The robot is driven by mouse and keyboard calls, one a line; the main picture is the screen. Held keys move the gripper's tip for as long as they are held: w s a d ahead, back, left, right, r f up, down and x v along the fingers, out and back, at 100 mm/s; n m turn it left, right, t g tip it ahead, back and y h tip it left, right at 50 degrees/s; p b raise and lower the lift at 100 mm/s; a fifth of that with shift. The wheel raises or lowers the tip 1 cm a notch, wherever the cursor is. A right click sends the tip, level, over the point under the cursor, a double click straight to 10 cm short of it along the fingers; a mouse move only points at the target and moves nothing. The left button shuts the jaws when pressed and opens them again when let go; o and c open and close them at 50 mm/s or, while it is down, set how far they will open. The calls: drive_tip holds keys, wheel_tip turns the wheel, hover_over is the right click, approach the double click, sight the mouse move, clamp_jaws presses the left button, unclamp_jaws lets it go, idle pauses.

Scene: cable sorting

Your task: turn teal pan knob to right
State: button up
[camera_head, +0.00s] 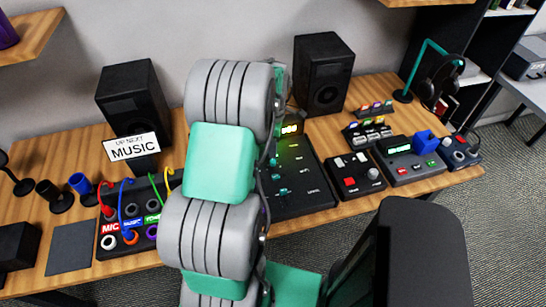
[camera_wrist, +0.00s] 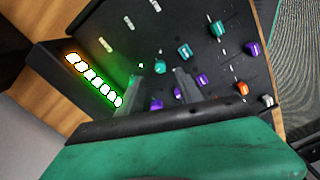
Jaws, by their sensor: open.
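The black mixer panel (camera_head: 306,190) lies on the desk in the head view, partly hidden by my arm. It fills much of the wrist view (camera_wrist: 125,40), tilted. Several teal knobs stand on it: one (camera_wrist: 157,93) shows between my fingers, and others (camera_wrist: 185,51) (camera_wrist: 217,28) stand beyond them. I cannot read which is labelled pan. Purple knobs (camera_wrist: 202,79) (camera_wrist: 252,48) and an orange knob (camera_wrist: 242,88) stand nearby. My gripper (camera_wrist: 160,80) is open over the panel, with its fingertips apart; contact with a knob cannot be told. In the head view my gripper is hidden behind the arm.
A lit level meter (camera_wrist: 94,79) runs along the panel's edge. The wooden desk (camera_head: 330,125) also bears two black speakers (camera_head: 323,72) (camera_head: 135,95), a cable box (camera_head: 130,215) with coloured cables, a red-button box (camera_head: 355,175), another control unit (camera_head: 409,160) and a headphone stand (camera_head: 403,96).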

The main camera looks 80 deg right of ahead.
sight(273, 161)
wheel_tip(273, 161, down, 7)
drive_tip(key=shift+w+p, duration=0.1)
drive_tip(key=shift+p, duration=0.4)
clamp_jaws()
